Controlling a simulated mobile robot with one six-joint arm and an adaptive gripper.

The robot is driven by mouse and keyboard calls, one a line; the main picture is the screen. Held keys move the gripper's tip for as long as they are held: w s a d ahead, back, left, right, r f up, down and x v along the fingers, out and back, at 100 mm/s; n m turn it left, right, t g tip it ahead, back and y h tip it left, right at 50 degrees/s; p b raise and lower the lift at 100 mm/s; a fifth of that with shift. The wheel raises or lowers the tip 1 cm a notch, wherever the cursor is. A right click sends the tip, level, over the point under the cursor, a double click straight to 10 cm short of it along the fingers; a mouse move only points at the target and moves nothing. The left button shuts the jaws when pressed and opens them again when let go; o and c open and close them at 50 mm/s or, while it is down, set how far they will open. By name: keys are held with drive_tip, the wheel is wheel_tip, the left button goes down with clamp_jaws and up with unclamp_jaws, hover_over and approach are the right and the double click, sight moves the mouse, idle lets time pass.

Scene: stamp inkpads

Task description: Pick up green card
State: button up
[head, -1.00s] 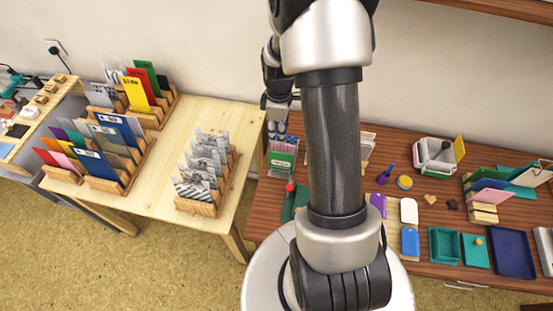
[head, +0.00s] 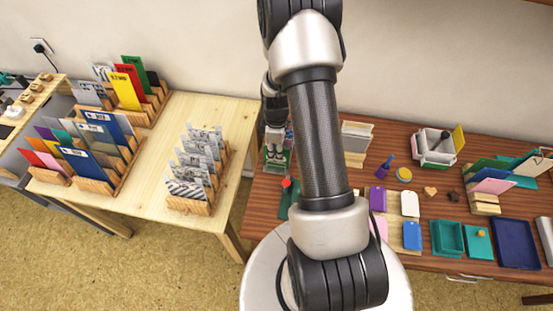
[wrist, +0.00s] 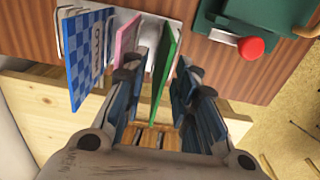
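The green card (wrist: 165,72) stands on edge in a small white holder (wrist: 155,30) in the wrist view. A pink card (wrist: 126,42) and a blue checkered card (wrist: 88,52) stand to its left. My gripper (wrist: 160,95) is open, with one finger on each side of the green card; I cannot tell whether either finger touches it. In the head view my gripper (head: 275,138) is low over the holder at the left end of the dark wooden table, and the green card is mostly hidden there.
A dark green board with a red knob (wrist: 250,47) lies close to the right of the holder in the wrist view. The light wooden table (head: 240,120) with card racks stands to the left. A wooden card rack (head: 356,140) stands to the right of my gripper.

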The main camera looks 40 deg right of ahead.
drive_tip(key=shift+c, duration=0.3)
clamp_jaws()
idle(0.3)
